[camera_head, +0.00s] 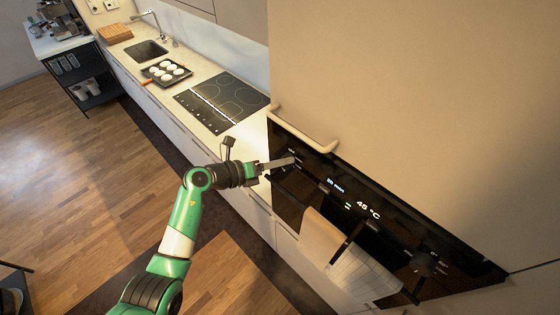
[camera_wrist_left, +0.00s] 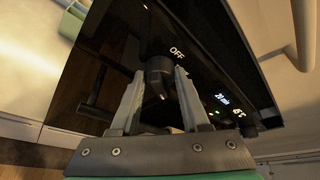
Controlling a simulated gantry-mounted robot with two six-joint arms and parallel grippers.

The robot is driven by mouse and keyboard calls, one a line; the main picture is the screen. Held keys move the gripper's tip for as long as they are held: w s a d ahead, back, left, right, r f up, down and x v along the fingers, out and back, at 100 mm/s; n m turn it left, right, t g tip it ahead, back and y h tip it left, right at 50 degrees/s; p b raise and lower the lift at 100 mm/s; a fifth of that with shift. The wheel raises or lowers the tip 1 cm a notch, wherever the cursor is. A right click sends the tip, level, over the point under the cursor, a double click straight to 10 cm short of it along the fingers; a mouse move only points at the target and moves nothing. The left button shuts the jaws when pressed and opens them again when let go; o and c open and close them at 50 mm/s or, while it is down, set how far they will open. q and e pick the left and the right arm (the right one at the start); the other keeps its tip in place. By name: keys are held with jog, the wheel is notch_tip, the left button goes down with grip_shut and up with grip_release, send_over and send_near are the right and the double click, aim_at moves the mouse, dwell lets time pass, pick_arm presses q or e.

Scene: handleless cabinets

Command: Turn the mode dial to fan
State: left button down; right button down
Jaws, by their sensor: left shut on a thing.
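The mode dial (camera_wrist_left: 158,70) is a dark round knob on the black oven panel (camera_head: 400,222), with the white word OFF beside it in the left wrist view. My left gripper (camera_wrist_left: 160,80) has one finger on each side of the dial and is shut on it. In the head view my left gripper (camera_head: 284,164) reaches the left end of the panel, and the dial cannot be made out there. The dial's pointer mark is not clear. My right gripper is in neither view.
A light towel (camera_head: 345,262) hangs over the oven's handle bar below the panel. A beige cabinet handle (camera_head: 305,132) juts out just above the panel. The counter with the cooktop (camera_head: 222,103) lies to the left.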

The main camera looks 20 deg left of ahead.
pick_arm(q)
jog(key=shift+c, duration=1.9)
grip_release()
jog(key=v, duration=1.1)
jog(key=shift+s+a+b, duration=0.15)
jog(key=shift+s+b, duration=0.1)
jog(key=shift+b, duration=0.2)
